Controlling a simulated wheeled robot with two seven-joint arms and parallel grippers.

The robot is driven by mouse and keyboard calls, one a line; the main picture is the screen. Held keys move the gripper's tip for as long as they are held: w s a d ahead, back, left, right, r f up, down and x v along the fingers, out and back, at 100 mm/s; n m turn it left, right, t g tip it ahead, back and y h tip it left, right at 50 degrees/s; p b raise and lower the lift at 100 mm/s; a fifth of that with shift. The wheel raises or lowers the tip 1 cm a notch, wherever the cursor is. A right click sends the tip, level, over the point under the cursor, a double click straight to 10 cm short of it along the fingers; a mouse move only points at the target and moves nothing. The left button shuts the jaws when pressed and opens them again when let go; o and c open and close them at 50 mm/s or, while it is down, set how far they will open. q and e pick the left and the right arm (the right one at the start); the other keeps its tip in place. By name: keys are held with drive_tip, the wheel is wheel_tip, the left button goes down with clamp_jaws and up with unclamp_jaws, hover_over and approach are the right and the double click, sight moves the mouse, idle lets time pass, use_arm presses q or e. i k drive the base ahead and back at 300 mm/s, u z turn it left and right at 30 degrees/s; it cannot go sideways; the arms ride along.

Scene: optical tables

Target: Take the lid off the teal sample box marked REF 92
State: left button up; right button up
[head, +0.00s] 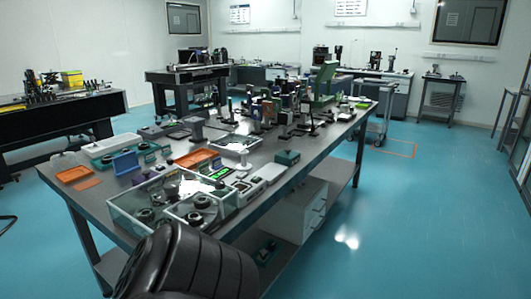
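A small teal box (288,157) sits near the right edge of the central optical table (310,172). A longer teal case (104,146) lies near the table's left edge. No marking is readable at this distance, so I cannot tell which one is REF 92. I cannot tell whether either has a lid on. Neither of my grippers can be made out in the head view.
Clear-walled bins (118,208) with dark round parts fill the near end of the table. Orange trays (197,158) and many optics stand around them. A black padded shape (180,265) blocks the bottom foreground. Blue floor (400,220) is open to the right.

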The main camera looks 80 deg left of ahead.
sight(287, 154)
drive_tip(key=u, duration=1.15)
drive_tip(key=i, duration=2.75)
drive_tip(key=u, duration=1.2)
